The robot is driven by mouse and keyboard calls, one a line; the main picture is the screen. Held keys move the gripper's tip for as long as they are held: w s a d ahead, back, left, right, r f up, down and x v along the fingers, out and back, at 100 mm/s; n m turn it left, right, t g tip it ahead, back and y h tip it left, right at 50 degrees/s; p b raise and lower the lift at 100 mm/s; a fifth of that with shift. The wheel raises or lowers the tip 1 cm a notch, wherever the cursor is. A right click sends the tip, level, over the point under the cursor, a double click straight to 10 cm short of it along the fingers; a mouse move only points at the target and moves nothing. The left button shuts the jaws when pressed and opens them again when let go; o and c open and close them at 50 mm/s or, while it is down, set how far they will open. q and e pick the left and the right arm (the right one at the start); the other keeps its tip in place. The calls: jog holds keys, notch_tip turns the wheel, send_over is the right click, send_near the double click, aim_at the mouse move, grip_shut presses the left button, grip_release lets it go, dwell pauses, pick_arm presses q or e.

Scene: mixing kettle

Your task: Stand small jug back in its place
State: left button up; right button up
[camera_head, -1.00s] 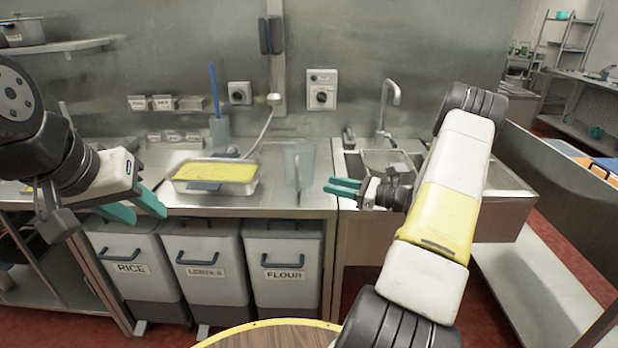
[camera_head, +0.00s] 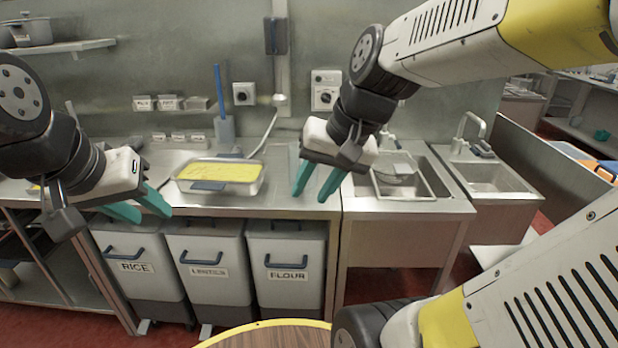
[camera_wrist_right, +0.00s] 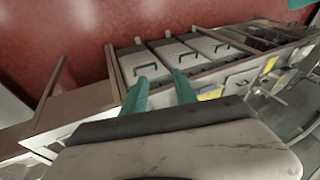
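The small clear jug stands on the steel counter to the right of the yellow-filled tray in the earlier head view. Now my right gripper covers most of that spot, and only a pale edge of what looks like the jug (camera_head: 293,153) shows at the gripper's left. My right gripper (camera_head: 312,194) hangs over the counter's front edge with its green fingers apart and pointing down. In the right wrist view, nothing shows between its fingers (camera_wrist_right: 160,90). My left gripper (camera_head: 141,209) is open and empty in front of the counter at the left.
A white tray (camera_head: 256,187) with yellow contents sits on the counter. A blue-handled tool stands in a grey holder (camera_head: 225,130) behind it. Sinks (camera_head: 425,193) lie to the right. Bins (camera_head: 287,270) stand below, and a round table edge (camera_head: 262,324) is in front.

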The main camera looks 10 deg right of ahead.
jog(key=s+n+t, duration=0.1)
jog(key=s+d+r+n+t+h, duration=0.1)
jog(key=shift+s+d+r+n, duration=0.15)
jog(key=shift+s+r+n, duration=0.05)
jog(key=shift+r+n, duration=0.1)
